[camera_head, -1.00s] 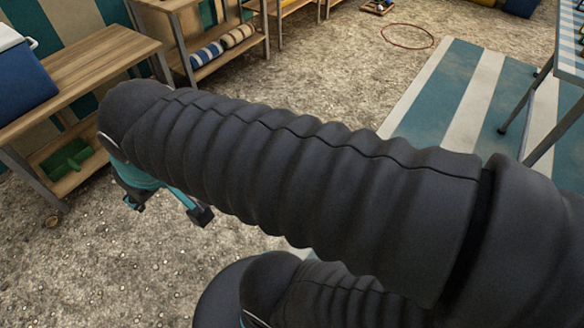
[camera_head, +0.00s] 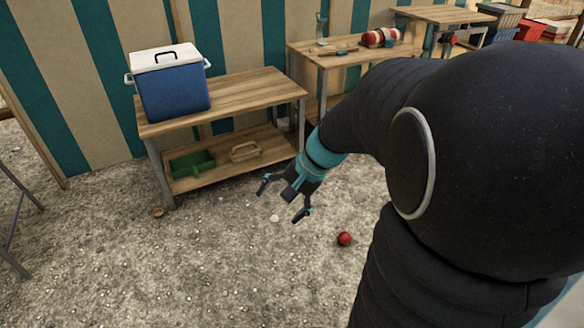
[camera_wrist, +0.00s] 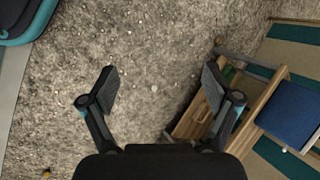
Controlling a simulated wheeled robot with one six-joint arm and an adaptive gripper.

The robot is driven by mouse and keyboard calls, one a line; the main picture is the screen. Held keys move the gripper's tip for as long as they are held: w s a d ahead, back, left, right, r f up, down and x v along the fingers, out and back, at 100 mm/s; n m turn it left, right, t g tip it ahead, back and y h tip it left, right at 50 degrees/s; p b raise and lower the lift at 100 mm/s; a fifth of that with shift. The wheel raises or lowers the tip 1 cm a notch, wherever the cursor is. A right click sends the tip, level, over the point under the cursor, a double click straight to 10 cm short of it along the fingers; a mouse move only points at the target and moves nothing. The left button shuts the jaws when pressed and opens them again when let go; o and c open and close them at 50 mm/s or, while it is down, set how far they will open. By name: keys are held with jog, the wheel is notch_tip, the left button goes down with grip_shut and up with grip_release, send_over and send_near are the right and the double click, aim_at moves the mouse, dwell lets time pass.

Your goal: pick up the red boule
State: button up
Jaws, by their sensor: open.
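The red boule (camera_head: 344,239) is a small glossy red ball lying on the gravel in the head view, to the right of and nearer than my gripper (camera_head: 281,200). My gripper is open and empty above the gravel, its fingers spread apart and pointing down. It is apart from the boule. I cannot make out the boule in the wrist view.
A wooden bench (camera_head: 240,92) with a blue cooler (camera_head: 174,90) stands behind my gripper. Gravel at the front left is open.

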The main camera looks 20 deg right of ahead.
jog(key=w+d+f+m+t+y+b, duration=0.1)
jog(key=w+d+f+m+t, duration=0.1)
jog(key=w+d+f+m, duration=0.35)
jog(key=w+d+f+m+t+y+b, duration=0.15)
jog(key=d+f+m, duration=0.25)
jog(key=d+f, duration=0.4)
jog(key=w+d+f+m+t+b, duration=0.1)
jog(key=w+d+f+m+t, duration=0.35)
jog(key=f, duration=0.45)
jog(key=m+t+h+b, duration=0.25)
jog(key=m+h, duration=0.45)
jog(key=m, duration=0.7)
send_near(349, 241)
jog(key=shift+d+t+v, duration=0.1)
jog(key=shift+t+v, duration=0.05)
jog(key=shift+v, duration=0.45)
jog(key=shift+d+t+v, duration=0.1)
jog(key=shift+d+v, duration=0.05)
jog(key=shift+v, duration=0.4)
jog(key=shift+w+d+f, duration=0.1)
jog(key=shift+w+f, duration=0.1)
jog(key=x, duration=0.8)
jog(key=shift+b, duration=0.3)
jog(key=shift+a+b+x, duration=0.25)
jog(key=shift+x, duration=1.05)
jog(key=shift+a+b+x, duration=0.2)
jog(key=shift+x, duration=1.1)
jog(key=shift+f, duration=0.1)
grip_shut()
